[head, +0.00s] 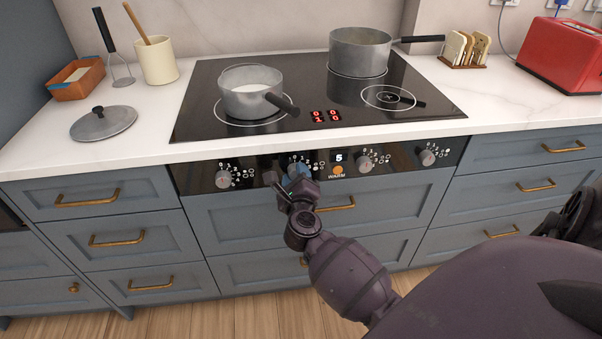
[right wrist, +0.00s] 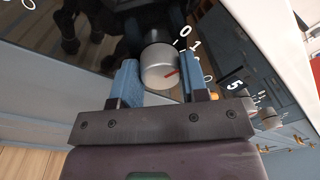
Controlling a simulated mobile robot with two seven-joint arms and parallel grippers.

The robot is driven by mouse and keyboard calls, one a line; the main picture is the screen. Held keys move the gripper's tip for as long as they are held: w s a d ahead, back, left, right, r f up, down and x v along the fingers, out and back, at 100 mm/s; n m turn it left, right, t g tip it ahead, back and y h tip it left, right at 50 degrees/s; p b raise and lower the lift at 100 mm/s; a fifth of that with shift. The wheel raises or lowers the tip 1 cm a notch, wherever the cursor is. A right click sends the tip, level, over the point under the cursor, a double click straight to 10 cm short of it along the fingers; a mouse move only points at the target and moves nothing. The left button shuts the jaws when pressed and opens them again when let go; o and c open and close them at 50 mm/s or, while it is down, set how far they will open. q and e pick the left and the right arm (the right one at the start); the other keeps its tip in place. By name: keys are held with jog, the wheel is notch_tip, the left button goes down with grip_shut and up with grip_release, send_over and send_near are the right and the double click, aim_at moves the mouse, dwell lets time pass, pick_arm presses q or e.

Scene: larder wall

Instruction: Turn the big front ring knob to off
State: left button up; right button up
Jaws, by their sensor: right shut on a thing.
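My right gripper (head: 287,180) is at the control panel (head: 200,178), in front of the second knob from the left. In the right wrist view its two blue fingers are shut on a silver knob (right wrist: 158,66), one on each side. The knob has a red pointer line aimed to the right. The printed 0 and 1 lie up and right of it; I cannot tell exactly which mark the pointer meets. In the head view the gripper mostly hides this knob. The red hob display (head: 319,116) reads 0 0 above 1 0. My left gripper is not in view.
Other knobs are the far-left knob (head: 222,179), the third knob (head: 365,165) and the far-right knob (head: 428,158). A pan with pale contents (head: 250,98) stands front left on the hob, another pot (head: 360,52) at the back. Drawer handles (head: 88,198) project below.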

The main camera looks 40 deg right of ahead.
jog(key=n+p, duration=0.2)
jog(key=n, duration=0.1)
jog(key=shift+n+p, duration=0.3)
jog(key=shift+p, duration=0.1)
jog(key=shift+f, duration=0.1)
jog(key=o, duration=0.9)
jog(key=v, duration=1.1)
jog(key=shift+p, duration=0.35)
